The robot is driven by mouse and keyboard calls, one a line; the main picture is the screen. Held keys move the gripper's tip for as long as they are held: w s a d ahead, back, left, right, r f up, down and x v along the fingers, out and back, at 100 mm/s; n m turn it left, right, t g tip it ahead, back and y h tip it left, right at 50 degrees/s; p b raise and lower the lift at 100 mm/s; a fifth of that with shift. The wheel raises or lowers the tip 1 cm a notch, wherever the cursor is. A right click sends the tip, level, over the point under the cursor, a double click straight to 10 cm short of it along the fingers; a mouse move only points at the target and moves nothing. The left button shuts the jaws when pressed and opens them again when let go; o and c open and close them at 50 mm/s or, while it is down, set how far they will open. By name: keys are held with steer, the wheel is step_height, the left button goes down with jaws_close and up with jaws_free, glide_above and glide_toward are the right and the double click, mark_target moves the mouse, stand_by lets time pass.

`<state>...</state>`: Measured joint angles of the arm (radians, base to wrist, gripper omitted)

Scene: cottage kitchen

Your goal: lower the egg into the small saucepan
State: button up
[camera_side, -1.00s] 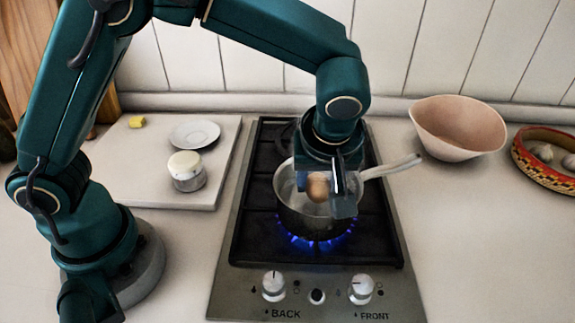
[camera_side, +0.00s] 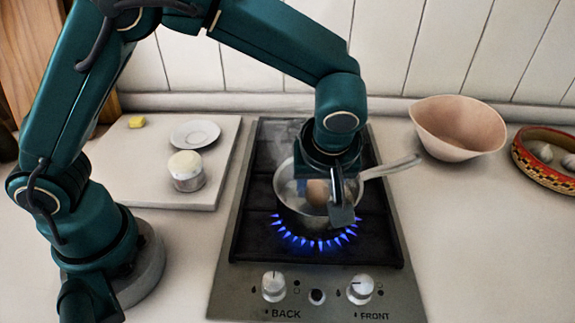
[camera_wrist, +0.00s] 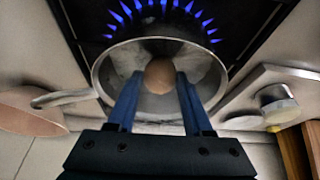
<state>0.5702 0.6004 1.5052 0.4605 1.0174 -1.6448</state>
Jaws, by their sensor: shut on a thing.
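The small saucepan (camera_side: 289,204) stands on the front burner, its handle pointing right and back in the side view. In the wrist view its rim (camera_wrist: 99,78) surrounds the egg. The brown egg (camera_wrist: 159,76) is between the fingertips of my gripper (camera_wrist: 160,84), which is shut on it. In the side view the egg (camera_side: 317,191) shows at the pan's mouth, partly hidden by a finger of my gripper (camera_side: 328,196). I cannot tell whether it touches the pan's bottom.
Blue flames (camera_side: 312,241) burn under the pan on the gas hob (camera_side: 228,275). A pinkish bowl (camera_side: 458,128) and a patterned dish (camera_side: 545,172) with pale bulbs stand at right. A white board (camera_side: 140,180) at left holds a saucer (camera_side: 195,134), a small jar (camera_side: 187,172) and a yellow piece (camera_side: 137,122).

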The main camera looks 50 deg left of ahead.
steer(key=shift+f, duration=0.55)
stand_by(0.4)
steer(key=o, duration=0.9)
